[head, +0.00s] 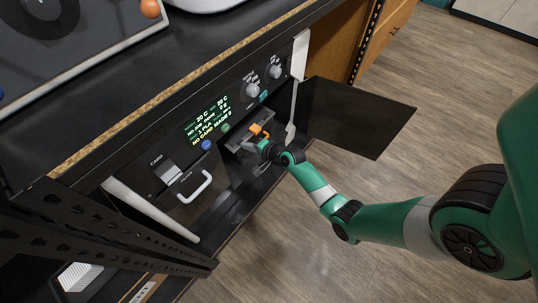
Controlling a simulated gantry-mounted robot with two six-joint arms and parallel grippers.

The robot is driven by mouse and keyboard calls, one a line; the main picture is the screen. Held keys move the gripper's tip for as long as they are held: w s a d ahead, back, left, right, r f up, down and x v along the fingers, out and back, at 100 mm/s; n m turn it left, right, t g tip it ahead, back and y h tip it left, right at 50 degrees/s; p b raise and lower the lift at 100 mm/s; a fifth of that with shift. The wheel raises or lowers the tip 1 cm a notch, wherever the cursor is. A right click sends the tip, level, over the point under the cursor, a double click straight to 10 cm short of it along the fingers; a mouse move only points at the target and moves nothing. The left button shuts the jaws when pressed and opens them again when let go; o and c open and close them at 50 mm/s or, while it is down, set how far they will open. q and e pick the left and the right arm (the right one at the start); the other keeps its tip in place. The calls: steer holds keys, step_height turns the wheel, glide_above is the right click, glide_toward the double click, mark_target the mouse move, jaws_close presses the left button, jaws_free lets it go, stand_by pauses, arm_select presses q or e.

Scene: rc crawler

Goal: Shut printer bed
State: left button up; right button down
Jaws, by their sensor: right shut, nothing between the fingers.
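The black printer (130,183) is built into the front of the cabinet, with a lit green text display (208,122) and knobs. Its opening is in the middle, and a dark flat piece that looks like the printer bed (234,145) shows at its mouth. An orange part (259,130) sits just above it. My right gripper (252,147) is shut and empty at the opening, close to the bed's edge; I cannot tell whether they touch. The wrist hides part of the opening. My left gripper is not in view.
A dark panel (365,115) stands swung out to the right of the opening, close to my right arm. A white handle (195,188) sticks out at the left. A black perforated beam (110,238) crosses the lower left. The wooden floor (300,240) is clear.

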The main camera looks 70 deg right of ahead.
steer(key=f+p+v, duration=0.1)
steer(key=p+v, duration=0.4)
steer(key=v, duration=0.8)
steer(key=shift+s+f+p, duration=0.2)
steer(key=shift+s+p, duration=0.15)
steer(key=shift+a, duration=0.15)
